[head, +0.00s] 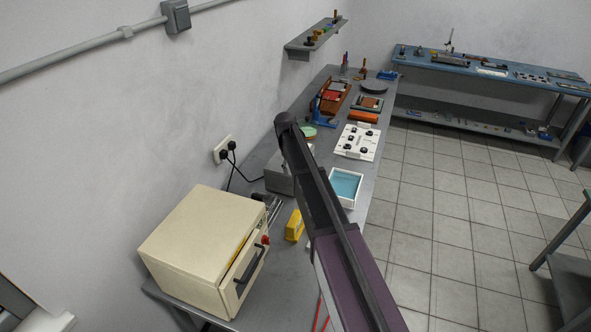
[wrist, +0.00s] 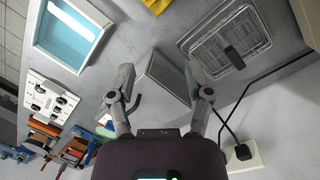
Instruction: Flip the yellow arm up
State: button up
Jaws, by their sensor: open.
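A yellow object (head: 294,226) stands on the grey bench in the head view, to the right of the cream box. Part of a yellow thing also shows at the top edge of the wrist view (wrist: 155,5), cut off by the frame. I cannot tell whether it is the yellow arm, and no hinge can be made out. My gripper (wrist: 158,75) is open in the wrist view, its two fingers apart and nothing held. A grey box (wrist: 164,80) lies below and between the fingers. In the head view my arm hides the gripper.
A cream box with a black handle (head: 249,270) stands at the near end of the grey bench (head: 326,156). A white tray with blue inside (head: 345,187) and a white panel with knobs (head: 357,142) stand farther back. Black cables (wrist: 272,77) run to a wall socket (wrist: 243,155).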

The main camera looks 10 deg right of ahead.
jog(key=shift+w+a+r+p, duration=0.35)
jog(key=shift+a+r+p, duration=0.3)
jog(key=shift+r, duration=0.1)
jog(key=shift+w+a+r+p, duration=0.35)
jog(key=shift+a+r+p, duration=0.25)
jog(key=shift+r+p, duration=0.1)
jog(key=s+d+f+m+b, duration=0.1)
jog(key=s+d+f+b, duration=0.1)
jog(key=s, duration=0.9)
jog(key=s+d+f+m+y+b, duration=0.1)
jog(key=s+f+b, duration=0.4)
jog(key=s, duration=0.6)
jog(key=s+d+f+m+b, duration=0.1)
jog(key=s+d+f+b, duration=0.2)
jog(key=s, duration=0.8)
jog(key=shift+s+d+f+t+b, duration=0.3)
jog(key=shift+f+t+b, duration=0.1)
jog(key=shift+f+b, duration=0.3)
